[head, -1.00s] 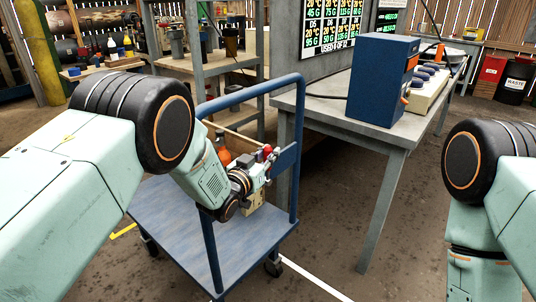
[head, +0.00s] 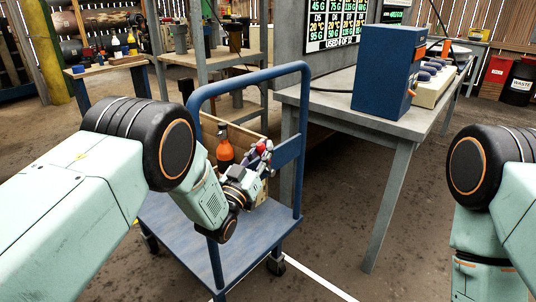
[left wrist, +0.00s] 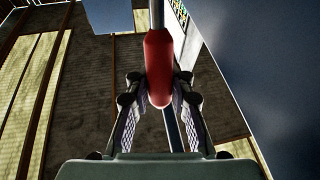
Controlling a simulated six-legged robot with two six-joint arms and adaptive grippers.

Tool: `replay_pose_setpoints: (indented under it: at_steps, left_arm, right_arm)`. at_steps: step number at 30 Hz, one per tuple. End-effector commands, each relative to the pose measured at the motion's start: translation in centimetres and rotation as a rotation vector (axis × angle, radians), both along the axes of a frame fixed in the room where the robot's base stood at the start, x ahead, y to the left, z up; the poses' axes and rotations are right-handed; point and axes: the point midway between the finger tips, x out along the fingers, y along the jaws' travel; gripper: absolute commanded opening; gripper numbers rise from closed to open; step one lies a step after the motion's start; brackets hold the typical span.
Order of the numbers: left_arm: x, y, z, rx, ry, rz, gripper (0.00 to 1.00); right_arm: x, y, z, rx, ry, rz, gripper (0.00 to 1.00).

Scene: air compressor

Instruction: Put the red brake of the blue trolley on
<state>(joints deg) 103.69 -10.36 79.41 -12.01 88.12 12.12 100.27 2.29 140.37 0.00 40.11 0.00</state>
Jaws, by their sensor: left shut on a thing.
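The blue trolley (head: 240,249) stands in the middle of the head view, with an upright blue push handle (head: 304,120). Its red brake handle (head: 261,147) shows by the crossbar, partly covered by my left gripper (head: 262,153). In the left wrist view the red brake handle (left wrist: 158,62) is a rounded red grip on a metal rod. It lies between the two fingers of my left gripper (left wrist: 160,95), which is shut on it. My right arm is at the right edge of the head view; its gripper is out of view.
A grey table (head: 352,118) with a blue device (head: 388,70) is close to the right of the trolley. Shelves (head: 200,80) stand behind.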

Motion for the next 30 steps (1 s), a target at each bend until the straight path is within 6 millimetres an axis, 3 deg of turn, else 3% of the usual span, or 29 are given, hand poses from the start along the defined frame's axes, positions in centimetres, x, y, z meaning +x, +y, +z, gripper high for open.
replay_pose_setpoints:
  at_steps: [1, 12, 29, 30]
  left_arm:
    - [-0.4, 0.2, -1.1, -0.016, -0.018, 0.001, 0.0]
    - [-1.6, 1.0, -1.7, -0.12, -0.159, 0.0, 0.0]
    - [-1.8, 1.1, -1.7, -0.142, -0.188, -0.002, 0.0]
    - [-1.8, 1.1, -1.7, -0.142, -0.188, -0.002, 0.17]
  right_arm:
    - [0.0, 0.0, -1.0, 0.0, 0.0, 0.0, 0.4]
    - [0.0, 0.0, -3.6, 0.0, 0.0, 0.0, 0.4]
    - [0.0, 0.0, -3.9, 0.0, 0.0, 0.0, 0.4]
    - [0.0, 0.0, -3.9, 0.0, 0.0, 0.0, 0.4]
